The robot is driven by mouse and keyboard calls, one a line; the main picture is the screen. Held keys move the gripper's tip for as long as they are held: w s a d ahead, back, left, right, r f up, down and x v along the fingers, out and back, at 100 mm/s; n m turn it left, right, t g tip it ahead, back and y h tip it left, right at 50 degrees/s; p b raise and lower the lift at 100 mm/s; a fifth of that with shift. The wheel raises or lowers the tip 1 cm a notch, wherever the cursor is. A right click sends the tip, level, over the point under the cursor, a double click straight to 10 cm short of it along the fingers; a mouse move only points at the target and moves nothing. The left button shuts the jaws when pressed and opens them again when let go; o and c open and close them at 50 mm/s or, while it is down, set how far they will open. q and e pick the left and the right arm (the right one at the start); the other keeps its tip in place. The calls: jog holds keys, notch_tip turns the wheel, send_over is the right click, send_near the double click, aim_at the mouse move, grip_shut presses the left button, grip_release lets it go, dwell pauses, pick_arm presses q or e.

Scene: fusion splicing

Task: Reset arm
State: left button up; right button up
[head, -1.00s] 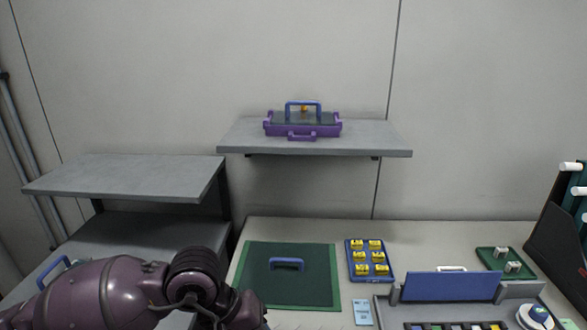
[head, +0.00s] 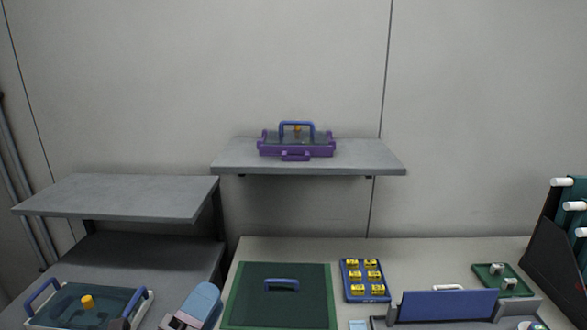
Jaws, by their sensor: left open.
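My left gripper (head: 128,322) shows only as a small dark part at the bottom edge, in front of a clear-lidded case; most of it is cut off by the frame. It is open and I see nothing held in it. My right gripper is not in view. The case (head: 86,304) has blue handles and a yellow knob and sits on the low left table. A light-blue and pale device (head: 202,300) lies to the right of the case, partly cut off below.
A purple case (head: 296,147) sits on the wall shelf (head: 370,160). The left upper shelf (head: 120,197) is bare. On the workbench lie a green mat (head: 245,290) with a blue handle, a blue tray (head: 352,292) of yellow blocks, a green tray (head: 484,270) and a blue panel (head: 448,305).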

pick_arm(q)
jog(key=s+a+f+n+g+y, duration=0.35)
jog(key=a+f+n+y, duration=0.25)
jog(key=f+n, duration=0.25)
jog(key=s+a+f+n+g+y, duration=0.3)
jog(key=a+f+n+g+y, duration=0.2)
jog(key=a+f+n, duration=0.3)
jog(key=s+a+f+n+g+h, duration=0.1)
jog(key=s+f+n+g, duration=0.3)
jog(key=s, duration=0.5)
jog(key=s+f+n+g, duration=0.4)
jog(key=s+n+g, duration=0.1)
jog(key=s, duration=0.3)
jog(key=w+f+m+t+h, duration=0.1)
jog(key=w+f+t, duration=0.7)
jog(key=shift+w+d+f, duration=0.2)
jog(key=shift+w+f, duration=0.05)
jog(key=shift+f, duration=0.1)
jog(key=shift+t, duration=0.25)
